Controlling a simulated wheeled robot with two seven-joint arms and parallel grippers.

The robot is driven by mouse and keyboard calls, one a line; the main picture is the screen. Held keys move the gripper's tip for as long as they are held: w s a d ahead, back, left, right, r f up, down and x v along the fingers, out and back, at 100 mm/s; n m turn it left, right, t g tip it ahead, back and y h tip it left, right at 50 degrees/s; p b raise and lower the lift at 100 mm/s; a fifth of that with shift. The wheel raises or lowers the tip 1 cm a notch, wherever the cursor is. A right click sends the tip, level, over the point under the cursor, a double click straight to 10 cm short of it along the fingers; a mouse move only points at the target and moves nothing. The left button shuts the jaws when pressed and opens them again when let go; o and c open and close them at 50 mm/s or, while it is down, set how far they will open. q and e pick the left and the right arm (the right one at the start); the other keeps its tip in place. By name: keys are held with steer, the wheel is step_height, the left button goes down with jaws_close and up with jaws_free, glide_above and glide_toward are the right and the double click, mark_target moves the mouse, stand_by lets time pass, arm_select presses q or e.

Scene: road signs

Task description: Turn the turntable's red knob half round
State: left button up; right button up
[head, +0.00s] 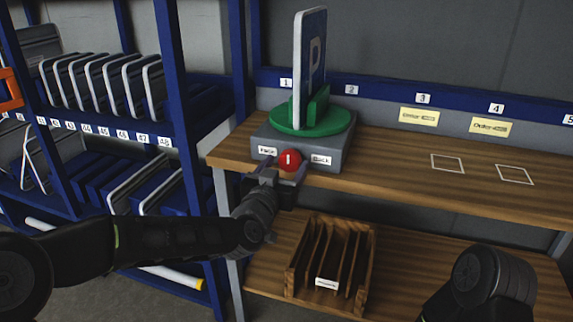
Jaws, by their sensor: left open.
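The turntable has a grey base (339,154) and a green disc (338,121) on top, and stands at the left end of the wooden bench. A blue parking sign (311,65) with a white P stands upright on the disc, seen nearly edge-on. The red knob (290,160) is on the base's front, between the labels "Face" and "Back", with a white mark on it. My left gripper (284,168) is open at the knob, its fingers on either side; contact cannot be told. My right arm shows at the lower right, its gripper out of view.
A wooden slotted rack (365,262) stands on the lower shelf. A blue shelf unit (176,85) with several signs is at the left. The bench top (400,160) is clear to the right, with two white outlined squares and yellow order cards behind.

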arm_select(q)
steer(key=shift+w+d, duration=0.2)
steer(key=shift+w, duration=0.3)
steer(key=c, duration=1.3)
steer(key=shift+c, duration=0.2)
